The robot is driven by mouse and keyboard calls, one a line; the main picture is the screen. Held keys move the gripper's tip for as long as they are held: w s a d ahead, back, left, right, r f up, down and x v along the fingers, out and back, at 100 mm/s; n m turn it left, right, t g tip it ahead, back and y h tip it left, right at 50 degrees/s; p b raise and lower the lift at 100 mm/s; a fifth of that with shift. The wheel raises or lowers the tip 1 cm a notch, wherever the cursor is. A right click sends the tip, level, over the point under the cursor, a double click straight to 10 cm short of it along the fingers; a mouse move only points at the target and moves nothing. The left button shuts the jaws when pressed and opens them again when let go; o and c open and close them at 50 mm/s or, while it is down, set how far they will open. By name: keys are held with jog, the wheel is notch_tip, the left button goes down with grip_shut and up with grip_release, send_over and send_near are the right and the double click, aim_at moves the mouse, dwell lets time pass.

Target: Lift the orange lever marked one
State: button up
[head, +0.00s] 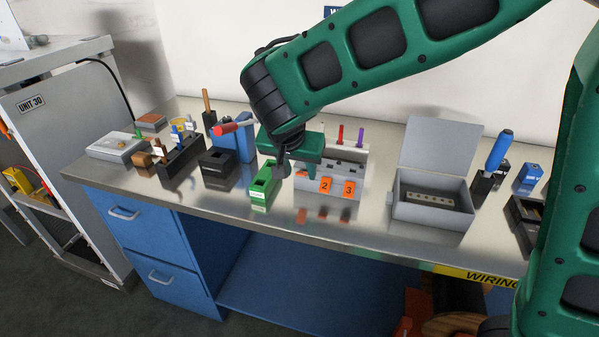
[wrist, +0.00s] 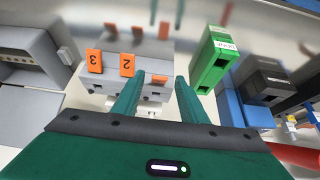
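A grey dispenser (head: 345,170) with orange levers on its front stands on the metal bench. The levers marked two (head: 326,186) and three (head: 349,190) show their numbers in both views. At its left end, a third orange lever (head: 300,181) is partly hidden by my gripper (head: 283,172). In the wrist view, this lever (wrist: 158,78) is a small orange piece whose number I cannot read. My gripper (wrist: 161,80) is open, with its two green fingers apart and the lever appearing between them. I cannot tell whether either finger touches it.
A green box (head: 263,187) stands close on the left of the dispenser. A black box (head: 217,168) and blue block (head: 236,143) are farther left. An open grey box (head: 430,210) stands to the right. The bench front before the dispenser is clear.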

jog(key=v, duration=0.8)
jog(key=shift+r, duration=0.25)
jog(key=s+d+f+m+g, duration=0.1)
jog(key=s+d+g, duration=0.15)
jog(key=d, duration=1.15)
jog(key=s+d+f+g, duration=0.1)
jog(key=s+d, duration=0.2)
jog(key=d, duration=1.1)
jog(key=s+d+f+g+y, duration=0.1)
jog(key=s+d+f, duration=0.1)
jog(key=s+d, duration=0.3)
jog(key=s+d+f+m+g+y, duration=0.1)
jog(key=s+d, duration=0.4)
jog(key=s, duration=0.9)
jog(key=shift+s+d+f, duration=0.2)
jog(key=shift+d+f, duration=0.1)
jog(key=shift+f, duration=0.6)
jog(key=shift+s+f, duration=0.1)
jog(key=shift+s, duration=0.15)
jog(key=shift+c, duration=1)
jog(key=shift+s, duration=0.15)
